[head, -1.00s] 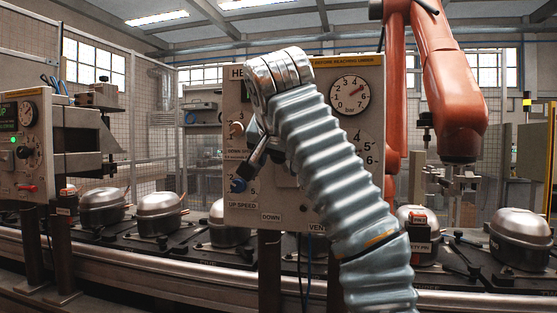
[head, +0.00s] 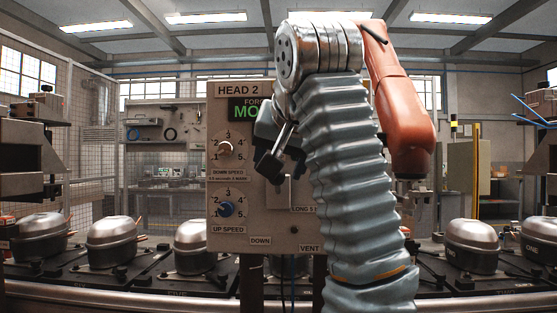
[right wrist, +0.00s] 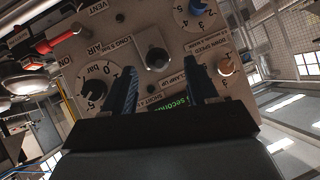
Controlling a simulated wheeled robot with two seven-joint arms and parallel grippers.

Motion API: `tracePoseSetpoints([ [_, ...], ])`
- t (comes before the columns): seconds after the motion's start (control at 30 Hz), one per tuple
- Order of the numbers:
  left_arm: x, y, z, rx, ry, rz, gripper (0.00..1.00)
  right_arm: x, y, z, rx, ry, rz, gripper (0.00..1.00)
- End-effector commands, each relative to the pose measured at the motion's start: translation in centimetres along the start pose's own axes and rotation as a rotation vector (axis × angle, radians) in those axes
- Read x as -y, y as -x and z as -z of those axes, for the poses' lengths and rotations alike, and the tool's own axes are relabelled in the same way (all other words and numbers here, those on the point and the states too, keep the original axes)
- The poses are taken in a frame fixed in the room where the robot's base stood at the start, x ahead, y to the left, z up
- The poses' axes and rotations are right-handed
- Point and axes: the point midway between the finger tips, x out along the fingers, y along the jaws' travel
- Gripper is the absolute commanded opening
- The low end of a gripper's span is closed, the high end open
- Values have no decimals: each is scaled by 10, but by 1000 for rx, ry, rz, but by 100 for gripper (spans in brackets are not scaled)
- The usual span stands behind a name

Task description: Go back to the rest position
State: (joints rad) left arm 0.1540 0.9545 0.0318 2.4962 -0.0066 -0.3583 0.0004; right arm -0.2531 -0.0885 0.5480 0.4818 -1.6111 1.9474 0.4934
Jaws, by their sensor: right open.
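My right arm, in a grey ribbed sleeve, rises in front of the control panel (head: 236,185) labelled HEAD 2. My right gripper (head: 275,158) hangs from its wrist, pointing at the panel's middle, partly hidden behind the sleeve. In the right wrist view the right gripper (right wrist: 160,80) has its two dark fingers apart with nothing between them. The panel face (right wrist: 178,50) shows rotated there, with a dark round knob (right wrist: 157,60) beyond the gap between the fingers. I cannot tell whether the fingers touch the panel. My left gripper is not in view.
Silver compressors (head: 111,242) stand on dark pallets along a conveyor (head: 130,297) that crosses in front. Dark machine parts stand at both sides. A red-handled lever (right wrist: 62,38) shows on the panel.

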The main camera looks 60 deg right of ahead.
Motion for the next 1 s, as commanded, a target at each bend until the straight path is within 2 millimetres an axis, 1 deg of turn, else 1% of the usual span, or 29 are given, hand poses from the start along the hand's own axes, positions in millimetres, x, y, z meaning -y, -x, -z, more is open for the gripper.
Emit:
tracePoseSetpoints([
  [0.1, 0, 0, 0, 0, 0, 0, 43, 0, 7, -3, 5, 2, 11, 58],
  [0.2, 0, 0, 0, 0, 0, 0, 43, -1, 10, -4, 7, 3, 13, 58],
  [1.0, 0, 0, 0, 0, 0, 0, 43, -1, 11, -4, 7, 3, 14, 58],
])
